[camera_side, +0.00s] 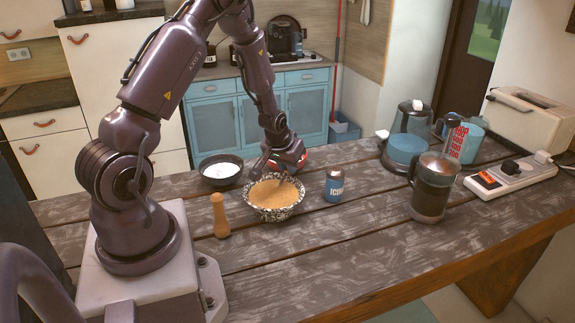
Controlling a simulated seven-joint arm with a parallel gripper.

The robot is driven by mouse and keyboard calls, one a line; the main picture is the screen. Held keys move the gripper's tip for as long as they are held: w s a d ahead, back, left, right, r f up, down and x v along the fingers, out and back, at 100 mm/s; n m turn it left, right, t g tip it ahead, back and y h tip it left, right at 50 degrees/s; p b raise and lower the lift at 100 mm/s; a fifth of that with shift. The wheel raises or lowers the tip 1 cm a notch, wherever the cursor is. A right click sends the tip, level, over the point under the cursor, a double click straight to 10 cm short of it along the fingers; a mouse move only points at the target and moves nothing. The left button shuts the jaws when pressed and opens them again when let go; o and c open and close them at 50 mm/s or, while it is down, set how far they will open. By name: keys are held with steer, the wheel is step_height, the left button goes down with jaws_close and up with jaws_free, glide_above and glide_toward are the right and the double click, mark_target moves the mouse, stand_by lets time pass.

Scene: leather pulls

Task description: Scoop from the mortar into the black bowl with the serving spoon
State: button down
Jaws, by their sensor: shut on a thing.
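The mortar (275,213) is a black-and-white speckled bowl filled nearly to the rim with a tan, grainy substance. The black bowl (221,180) stands just behind it to the left and has something white inside. My gripper (268,168) is low over the back of the mortar, shut on the serving spoon. The spoon is mostly hidden by the gripper and is too small to make out clearly; whether its head is in the tan substance I cannot tell.
A wooden pestle (220,216) stands left of the mortar, and a blue can (334,186) stands to its right. A French press (434,188), kettle (408,135), mugs and a power strip (510,174) occupy the right side. The table's front middle is clear.

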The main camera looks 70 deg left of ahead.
mark_target(286, 170)
steer(key=shift+s+d, duration=0.45)
steer(key=shift+s, duration=0.1)
steer(key=shift+w+a, duration=0.4)
steer(key=shift+w, duration=0.1)
steer(key=shift+s+d+r, duration=0.1)
steer(key=shift+s+d, duration=0.2)
steer(key=shift+s, duration=0.05)
steer(key=shift+r, duration=0.1)
steer(key=shift+r, duration=2.4)
